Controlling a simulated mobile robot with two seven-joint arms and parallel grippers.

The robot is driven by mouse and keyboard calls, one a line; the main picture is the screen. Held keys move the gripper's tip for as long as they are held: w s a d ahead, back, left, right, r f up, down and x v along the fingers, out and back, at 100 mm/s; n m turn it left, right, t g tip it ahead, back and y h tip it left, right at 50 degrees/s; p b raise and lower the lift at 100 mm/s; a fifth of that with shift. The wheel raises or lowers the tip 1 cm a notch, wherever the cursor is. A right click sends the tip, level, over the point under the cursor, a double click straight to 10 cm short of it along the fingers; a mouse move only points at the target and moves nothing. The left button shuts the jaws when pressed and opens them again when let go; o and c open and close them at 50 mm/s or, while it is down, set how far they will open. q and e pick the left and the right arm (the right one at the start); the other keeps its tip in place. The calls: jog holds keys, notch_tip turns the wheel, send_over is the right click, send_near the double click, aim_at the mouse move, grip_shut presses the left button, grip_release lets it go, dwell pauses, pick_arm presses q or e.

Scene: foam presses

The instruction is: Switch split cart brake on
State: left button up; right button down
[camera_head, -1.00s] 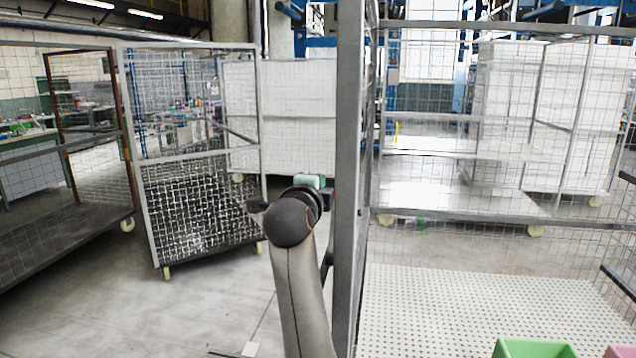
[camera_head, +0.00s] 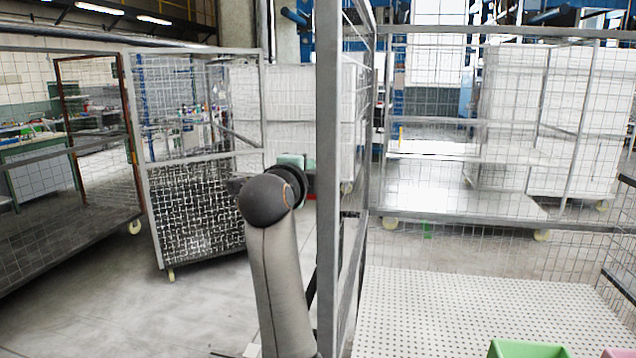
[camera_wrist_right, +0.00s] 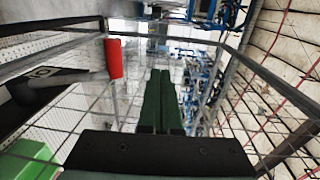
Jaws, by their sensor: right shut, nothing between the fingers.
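A red upright handle (camera_wrist_right: 113,58), which looks like the cart's brake lever, shows in the right wrist view, left of my right gripper (camera_wrist_right: 160,72). The gripper's two dark green fingers are shut together with nothing between them, and a gap separates them from the red handle. In the head view my right gripper (camera_head: 292,160) is mostly hidden behind my own wrist, left of the near cart's grey post (camera_head: 328,200). A small red patch (camera_head: 311,184) shows between wrist and post. My left gripper is in neither view.
The near cart has a perforated white shelf (camera_head: 450,310) with a green bin (camera_head: 528,348) and a pink bin (camera_head: 617,353). Wire-mesh carts stand behind, including one with a grey frame (camera_head: 200,160) at the left. The floor (camera_head: 190,310) left of my arm is clear.

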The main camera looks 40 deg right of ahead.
jog(key=s+a+r, duration=0.2)
jog(key=a+r, duration=0.2)
jog(key=r, duration=0.2)
jog(key=shift+s+a+b, duration=0.25)
jog(key=shift+s+b, duration=0.15)
jog(key=shift+f, duration=0.1)
